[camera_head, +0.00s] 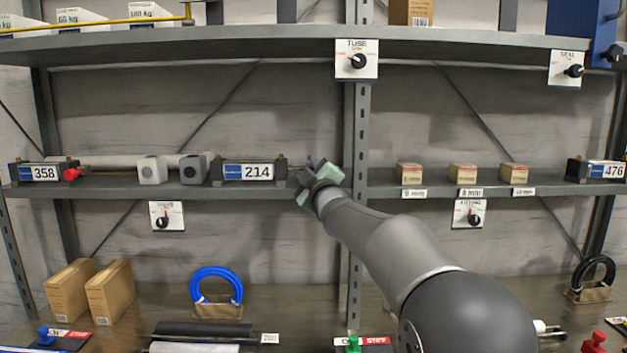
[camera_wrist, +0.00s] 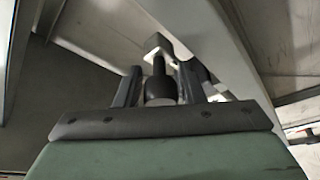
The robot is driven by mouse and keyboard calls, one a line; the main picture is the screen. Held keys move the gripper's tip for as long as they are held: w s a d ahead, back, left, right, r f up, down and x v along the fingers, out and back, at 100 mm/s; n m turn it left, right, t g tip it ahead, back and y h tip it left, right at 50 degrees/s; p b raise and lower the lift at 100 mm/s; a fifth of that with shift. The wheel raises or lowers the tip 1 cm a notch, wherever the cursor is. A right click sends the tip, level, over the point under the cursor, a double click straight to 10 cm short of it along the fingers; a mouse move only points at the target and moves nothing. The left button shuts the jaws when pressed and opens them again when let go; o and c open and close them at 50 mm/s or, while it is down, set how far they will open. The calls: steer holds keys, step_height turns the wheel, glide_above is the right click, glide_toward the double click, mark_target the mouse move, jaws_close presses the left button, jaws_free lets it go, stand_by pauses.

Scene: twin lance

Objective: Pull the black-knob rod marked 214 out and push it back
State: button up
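The dark unit with the 214 label (camera_head: 249,171) sits on the middle shelf, left of the grey upright. My gripper (camera_head: 318,172) is at that shelf's front, just right of this unit. In the wrist view a black knob (camera_wrist: 161,88) with a narrower dark stem stands between the two dark fingers of my gripper (camera_wrist: 160,82). The fingers lie very close on both sides of the knob; I cannot tell whether they press on it. In the head view my gripper hides the knob, and how far the rod is out cannot be told.
The grey upright (camera_head: 355,205) stands just behind and right of my gripper. Left on the shelf are a 358 unit (camera_head: 44,172) with a red knob and two blocks. A 476 unit (camera_head: 597,170) and small boxes (camera_head: 463,173) are to the right.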

steer(key=b+v, duration=0.5)
steer(key=v, duration=1.2)
steer(key=shift+s, duration=0.1)
steer(key=shift+c, duration=0.4)
